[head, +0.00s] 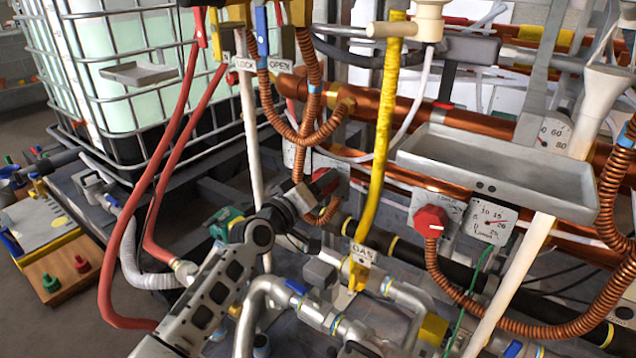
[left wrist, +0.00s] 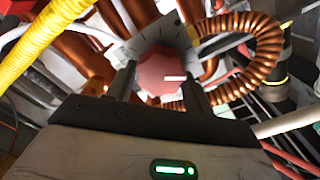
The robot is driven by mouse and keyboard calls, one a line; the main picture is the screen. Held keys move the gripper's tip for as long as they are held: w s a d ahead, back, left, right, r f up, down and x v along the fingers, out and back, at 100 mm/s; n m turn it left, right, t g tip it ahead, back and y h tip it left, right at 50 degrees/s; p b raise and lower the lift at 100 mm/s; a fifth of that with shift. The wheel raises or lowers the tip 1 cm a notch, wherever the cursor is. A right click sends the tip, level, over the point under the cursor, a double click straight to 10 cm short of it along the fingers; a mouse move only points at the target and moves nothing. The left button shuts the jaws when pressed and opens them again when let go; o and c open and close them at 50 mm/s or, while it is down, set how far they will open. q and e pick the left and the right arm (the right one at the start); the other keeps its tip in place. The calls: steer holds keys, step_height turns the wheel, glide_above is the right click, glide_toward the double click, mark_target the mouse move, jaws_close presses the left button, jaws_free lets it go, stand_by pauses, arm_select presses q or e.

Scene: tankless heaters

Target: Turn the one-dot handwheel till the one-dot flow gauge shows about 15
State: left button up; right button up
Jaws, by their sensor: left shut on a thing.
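In the head view my left arm comes in from the lower left, and its gripper (head: 308,192) is at a red handwheel (head: 326,179) behind the copper hose. In the left wrist view this handwheel, with a white mark on its face (left wrist: 160,75), sits between the two dark fingers of my gripper (left wrist: 160,90), which is shut on it. A second red handwheel (head: 431,220) stands to the right, beside a round flow gauge (head: 489,223) marked 10 to 25. Its needle is too small to read surely. No dot mark is legible on the held handwheel. My right gripper is out of view.
A grey tray (head: 480,160) with two dark dots on its front edge juts out above the gauge. A yellow gas pipe (head: 381,140), copper hoses (head: 313,90) and a white pipe (head: 248,120) crowd my left gripper. Another gauge (head: 553,132) sits at the upper right.

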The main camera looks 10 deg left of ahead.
arm_select(q)
steer(key=shift+f, duration=0.15)
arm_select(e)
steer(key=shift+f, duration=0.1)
arm_select(q)
steer(key=o, duration=0.7)
steer(key=shift+s, duration=0.1)
steer(key=p+v, duration=0.3)
steer(key=v, duration=1.3)
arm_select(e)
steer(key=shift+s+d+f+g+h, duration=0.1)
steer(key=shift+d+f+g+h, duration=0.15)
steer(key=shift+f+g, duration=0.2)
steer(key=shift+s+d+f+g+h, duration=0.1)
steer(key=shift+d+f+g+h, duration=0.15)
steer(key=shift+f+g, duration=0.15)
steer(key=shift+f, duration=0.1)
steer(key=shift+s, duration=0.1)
